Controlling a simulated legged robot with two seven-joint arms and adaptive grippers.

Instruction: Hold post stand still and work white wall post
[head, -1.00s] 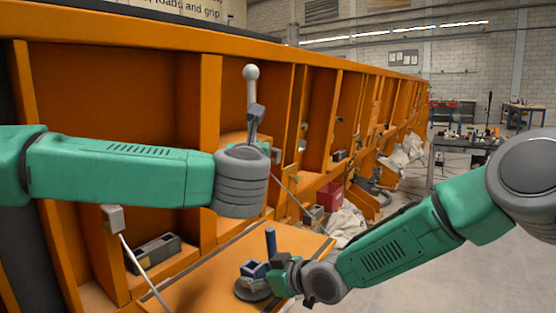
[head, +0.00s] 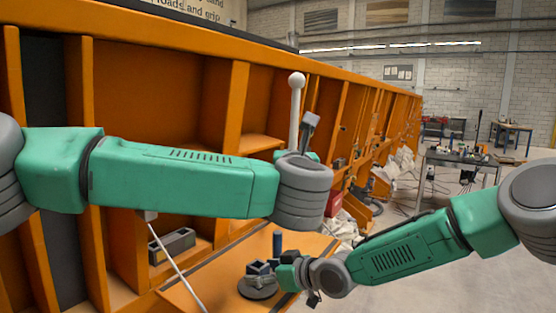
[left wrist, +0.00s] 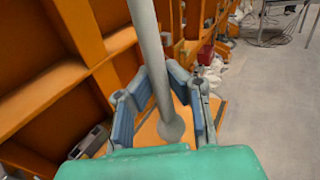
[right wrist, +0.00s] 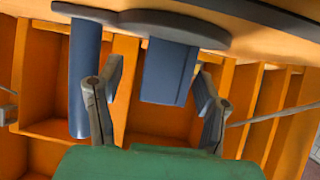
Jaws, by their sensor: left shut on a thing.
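The white wall post (head: 296,110) is a pale rod with a ball at its top, standing in front of the orange wall. In the left wrist view the rod (left wrist: 152,55) runs between the fingers of my left gripper (left wrist: 160,105), which is shut on it; my arm hides the lower rod in the head view. The post stand (head: 258,287) has a dark round base and blue upright parts on the orange fold-down board. My right gripper (head: 283,274) is at its right side. In the right wrist view a blue block of the stand (right wrist: 170,70) is between its fingers; contact is unclear.
The orange wall (head: 150,90) has open bays running into the distance. A thin pale rod (head: 175,260) slants down to the board (head: 215,285) at left. A grey box (head: 172,246) sits in a lower bay. A cluttered table (head: 460,165) stands far right, past clear floor.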

